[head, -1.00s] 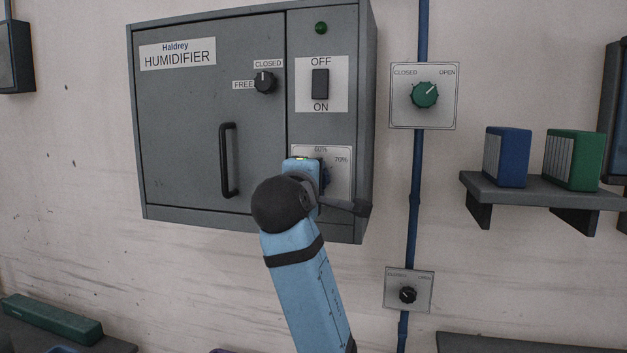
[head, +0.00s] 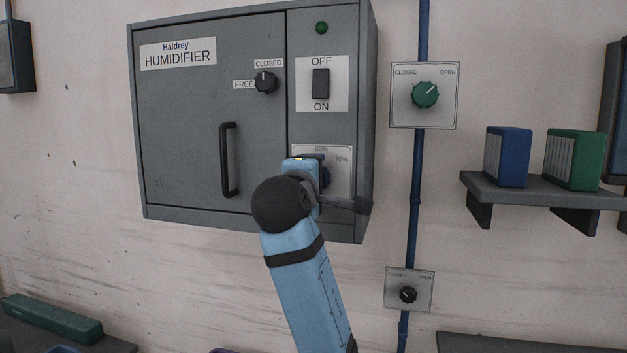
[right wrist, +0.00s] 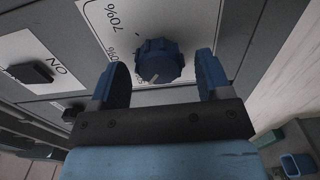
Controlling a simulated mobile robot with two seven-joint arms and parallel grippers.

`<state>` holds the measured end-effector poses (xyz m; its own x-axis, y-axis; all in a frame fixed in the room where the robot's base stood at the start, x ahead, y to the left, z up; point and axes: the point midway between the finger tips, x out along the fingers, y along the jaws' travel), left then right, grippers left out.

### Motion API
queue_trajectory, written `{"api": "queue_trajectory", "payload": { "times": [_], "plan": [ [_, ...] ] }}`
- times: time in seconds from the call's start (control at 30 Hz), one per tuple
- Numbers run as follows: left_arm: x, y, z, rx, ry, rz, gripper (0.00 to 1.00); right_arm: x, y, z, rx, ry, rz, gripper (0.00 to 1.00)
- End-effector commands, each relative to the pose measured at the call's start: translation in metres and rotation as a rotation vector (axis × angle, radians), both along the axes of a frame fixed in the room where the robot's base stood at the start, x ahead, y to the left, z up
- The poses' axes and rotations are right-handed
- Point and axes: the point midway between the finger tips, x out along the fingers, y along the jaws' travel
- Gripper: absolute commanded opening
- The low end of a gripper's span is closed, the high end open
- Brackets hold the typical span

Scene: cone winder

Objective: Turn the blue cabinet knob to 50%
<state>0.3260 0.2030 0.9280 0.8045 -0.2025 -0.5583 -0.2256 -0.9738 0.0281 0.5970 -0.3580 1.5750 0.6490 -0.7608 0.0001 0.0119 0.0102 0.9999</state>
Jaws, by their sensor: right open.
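The blue knob (right wrist: 160,60) sits on a white scale plate (right wrist: 92,22) in the right wrist view. A pale pointer mark on it points to the lower left of that picture; the number there is hidden. My right gripper (right wrist: 163,68) is open, its two blue fingers on either side of the knob. A gap shows on both sides. My right wrist hides most of the knob there. My left gripper is not in view.
Above the plate is an OFF/ON switch (head: 321,84). A black knob (head: 265,82) and door handle (head: 228,160) stand out on the left door. A green knob (head: 425,95) and a small black knob (head: 408,295) are to the right, along a blue pipe.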

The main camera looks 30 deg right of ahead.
Motion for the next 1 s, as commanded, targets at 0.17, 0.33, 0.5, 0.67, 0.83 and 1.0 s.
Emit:
{"api": "queue_trajectory", "payload": {
  "times": [0.17, 0.33, 0.5, 0.67, 0.83, 1.0],
  "plan": [
    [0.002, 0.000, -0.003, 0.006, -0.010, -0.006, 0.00, -0.010, 0.013, -0.002, 0.001, -0.002, 0.003, 0.71],
    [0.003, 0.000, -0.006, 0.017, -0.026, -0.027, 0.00, -0.034, 0.041, -0.003, 0.001, -0.004, 0.004, 0.71],
    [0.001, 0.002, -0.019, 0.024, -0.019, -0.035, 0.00, -0.059, 0.071, -0.003, 0.001, -0.003, 0.005, 0.71],
    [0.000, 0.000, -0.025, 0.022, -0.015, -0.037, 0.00, -0.078, 0.092, -0.002, 0.001, -0.002, 0.004, 0.71],
    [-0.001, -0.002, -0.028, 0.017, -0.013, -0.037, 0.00, -0.088, 0.103, -0.001, 0.000, 0.000, 0.001, 0.71],
    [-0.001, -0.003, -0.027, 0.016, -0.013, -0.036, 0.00, -0.090, 0.105, 0.000, 0.000, 0.000, 0.001, 0.71]
  ]
}}
